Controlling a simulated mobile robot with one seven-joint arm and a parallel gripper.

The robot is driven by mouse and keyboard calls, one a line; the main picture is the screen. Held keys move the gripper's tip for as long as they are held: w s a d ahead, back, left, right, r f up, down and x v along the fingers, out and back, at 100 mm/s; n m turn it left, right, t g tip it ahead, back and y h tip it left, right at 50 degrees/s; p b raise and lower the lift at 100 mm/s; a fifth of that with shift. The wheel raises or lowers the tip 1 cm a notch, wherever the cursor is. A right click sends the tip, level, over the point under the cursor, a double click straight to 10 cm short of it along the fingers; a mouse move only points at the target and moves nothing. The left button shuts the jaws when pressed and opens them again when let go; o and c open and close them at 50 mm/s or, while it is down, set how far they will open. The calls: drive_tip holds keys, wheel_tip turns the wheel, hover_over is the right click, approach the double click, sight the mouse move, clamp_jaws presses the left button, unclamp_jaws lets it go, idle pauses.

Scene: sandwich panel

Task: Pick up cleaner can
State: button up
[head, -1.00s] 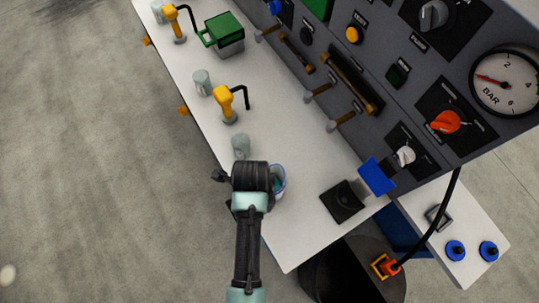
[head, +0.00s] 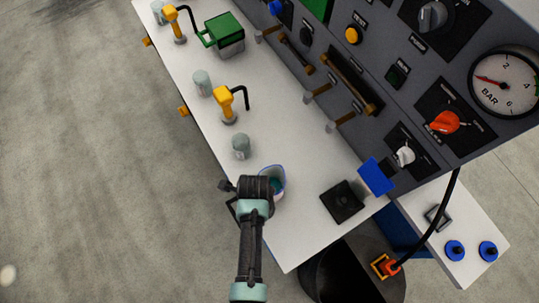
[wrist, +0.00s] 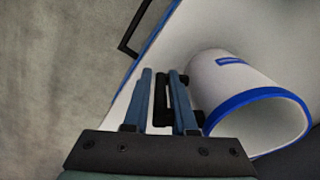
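A white, open-topped can with a blue rim (head: 280,183) stands near the front of the white worktop, partly hidden by my gripper (head: 255,186). I take it to be the cleaner can. The wrist view shows its white side, a blue mark and a black handle. My gripper (wrist: 160,80) has its blue fingers on either side of the handle's bar, with narrow gaps appearing between. It looks open, not clamped. Teal shows inside the can in the head view.
The worktop (head: 300,235) also bears grey cups (head: 241,146), yellow-headed taps (head: 224,100), a green-topped box (head: 228,42) and a black block with a blue flap (head: 343,201). The control panel (head: 400,100) rises on the right. Open floor lies left.

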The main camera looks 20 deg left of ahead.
clamp_jaws()
idle(1.2)
